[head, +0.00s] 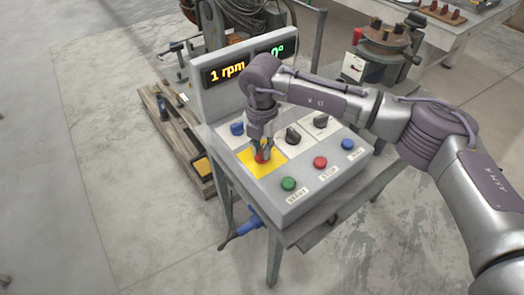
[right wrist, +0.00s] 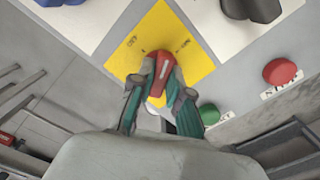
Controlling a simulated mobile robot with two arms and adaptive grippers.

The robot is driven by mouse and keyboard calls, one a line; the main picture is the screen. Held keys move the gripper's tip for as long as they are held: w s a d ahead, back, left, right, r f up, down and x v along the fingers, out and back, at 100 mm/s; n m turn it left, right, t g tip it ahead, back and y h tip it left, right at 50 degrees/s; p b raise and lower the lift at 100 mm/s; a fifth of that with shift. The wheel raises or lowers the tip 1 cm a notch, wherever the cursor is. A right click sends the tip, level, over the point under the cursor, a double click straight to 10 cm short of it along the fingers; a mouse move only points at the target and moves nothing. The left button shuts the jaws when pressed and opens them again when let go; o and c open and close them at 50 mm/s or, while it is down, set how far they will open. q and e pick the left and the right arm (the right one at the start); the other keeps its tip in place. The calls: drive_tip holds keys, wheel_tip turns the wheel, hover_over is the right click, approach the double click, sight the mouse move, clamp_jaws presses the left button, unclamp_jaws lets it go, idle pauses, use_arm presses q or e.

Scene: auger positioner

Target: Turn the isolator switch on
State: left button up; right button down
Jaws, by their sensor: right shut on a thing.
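The isolator switch is a red knob on a yellow plate (head: 248,162) on the sloped control panel. In the head view the red knob (head: 263,156) shows just under my right gripper (head: 262,150). In the right wrist view the red knob (right wrist: 160,75) has a pale line along its top, and the yellow plate (right wrist: 195,50) carries small dark lettering that I cannot read surely. My right gripper (right wrist: 163,92) is shut on the knob, one finger on each side. My left gripper is not in view.
A display (head: 226,72) reading "1 rpm" stands behind. A wooden pallet (head: 180,140) lies on the floor to the left.

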sight(262, 150)
drive_tip(key=m+b, duration=0.1)
drive_tip(key=m, duration=0.2)
drive_tip(key=shift+m+b, duration=0.6)
drive_tip(key=shift+m, duration=0.7)
drive_tip(key=c, duration=1.1)
unclamp_jaws()
drive_tip(key=shift+r, duration=0.15)
wheel_tip(262, 150, up, 12)
drive_tip(key=shift+f, duration=0.1)
drive_tip(key=shift+f, duration=0.1)
